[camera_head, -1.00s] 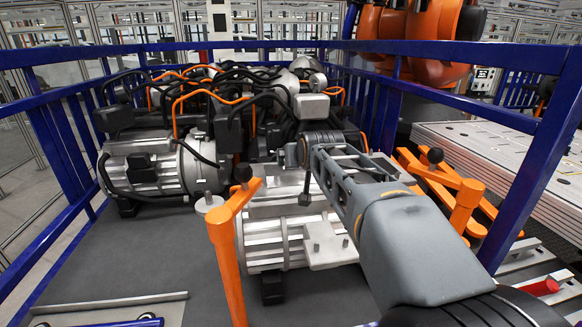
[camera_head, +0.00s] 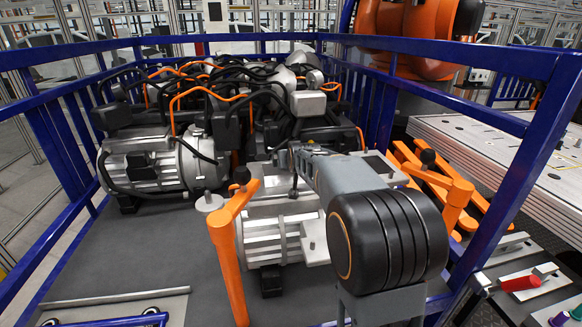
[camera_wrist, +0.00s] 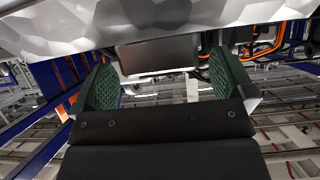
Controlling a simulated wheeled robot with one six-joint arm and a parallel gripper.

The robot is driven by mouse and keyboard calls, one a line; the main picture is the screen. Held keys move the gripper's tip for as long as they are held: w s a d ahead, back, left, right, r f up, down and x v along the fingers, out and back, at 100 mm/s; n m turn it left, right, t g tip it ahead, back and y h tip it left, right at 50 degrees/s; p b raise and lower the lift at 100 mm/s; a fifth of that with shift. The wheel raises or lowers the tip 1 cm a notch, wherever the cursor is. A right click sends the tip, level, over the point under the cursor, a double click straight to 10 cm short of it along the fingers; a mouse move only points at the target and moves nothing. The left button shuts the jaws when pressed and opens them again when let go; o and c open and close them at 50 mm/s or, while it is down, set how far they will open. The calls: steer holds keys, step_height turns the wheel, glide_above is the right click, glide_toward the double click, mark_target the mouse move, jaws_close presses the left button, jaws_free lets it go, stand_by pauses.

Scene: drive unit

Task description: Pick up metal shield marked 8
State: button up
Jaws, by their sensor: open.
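My gripper (camera_wrist: 162,80) shows in the wrist view with two green-padded fingers wide apart and nothing between them. A grey rectangular metal plate (camera_wrist: 158,55) lies just beyond and between the fingertips, close under a pale faceted metal surface (camera_wrist: 60,25). I cannot read a mark 8 on any part, so I cannot tell which is the shield. In the head view my arm covers much of the silver drive unit (camera_head: 270,238), and I cannot make out the fingers there.
Orange clamp posts stand left (camera_head: 228,255) and right (camera_head: 455,200) of the unit. Blue frame rails (camera_head: 525,170) enclose it. Black hoses and orange cables (camera_head: 210,92) crowd the back. Bare grey floor (camera_head: 150,255) lies at front left.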

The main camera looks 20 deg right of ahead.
steer(key=shift+w+f, duration=0.15)
steer(key=shift+w, duration=0.05)
steer(key=shift+c, duration=0.2)
steer(key=c, duration=1)
